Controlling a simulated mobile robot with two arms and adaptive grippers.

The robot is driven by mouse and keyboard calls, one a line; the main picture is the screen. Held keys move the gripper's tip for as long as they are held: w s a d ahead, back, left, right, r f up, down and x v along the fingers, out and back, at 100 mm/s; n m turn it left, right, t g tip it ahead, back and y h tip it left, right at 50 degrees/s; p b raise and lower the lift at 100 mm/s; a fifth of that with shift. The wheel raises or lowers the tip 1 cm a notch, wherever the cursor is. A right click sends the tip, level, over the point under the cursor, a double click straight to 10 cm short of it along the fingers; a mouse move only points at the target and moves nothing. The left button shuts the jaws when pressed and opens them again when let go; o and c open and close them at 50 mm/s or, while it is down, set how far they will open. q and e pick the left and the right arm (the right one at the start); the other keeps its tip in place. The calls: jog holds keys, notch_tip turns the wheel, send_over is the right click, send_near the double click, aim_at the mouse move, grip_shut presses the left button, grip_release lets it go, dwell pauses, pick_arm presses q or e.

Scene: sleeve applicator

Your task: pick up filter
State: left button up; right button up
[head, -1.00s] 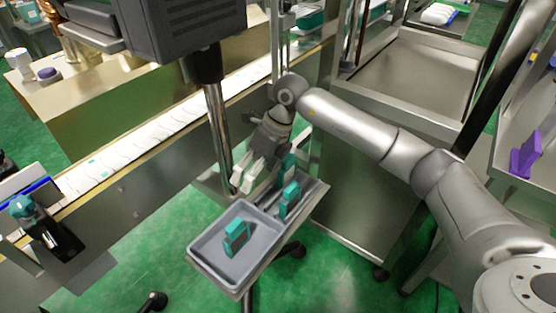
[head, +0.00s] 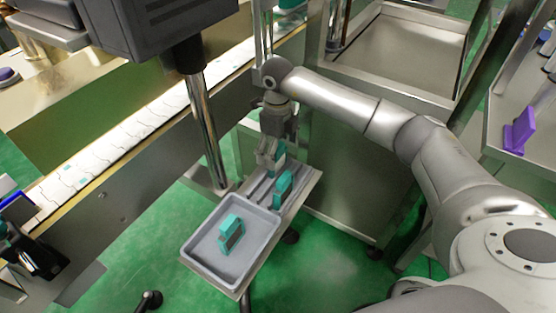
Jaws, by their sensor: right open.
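No label marks the filter; the likely candidates are small teal blocks. One teal block (head: 231,234) stands in a grey bin (head: 258,234). Another teal block (head: 283,186) stands on the metal tray (head: 305,187) behind the bin. A further teal block (head: 279,153) is partly hidden beside my right gripper (head: 266,162). My right gripper points down over the back left part of the tray, with its fingers close to that block. It is open; I cannot tell whether it touches the block.
A conveyor (head: 120,130) with white slats runs diagonally behind on the left. A dark machine on a shiny post (head: 203,125) stands close to the left of my right gripper. A purple item (head: 519,130) sits on a shelf at the right. Green floor is open in front.

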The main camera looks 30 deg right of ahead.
aim_at(278, 157)
notch_tip(278, 157, down, 4)
jog(key=shift+d+r, duration=0.1)
jog(key=shift+r, duration=0.25)
jog(key=c, duration=1.1)
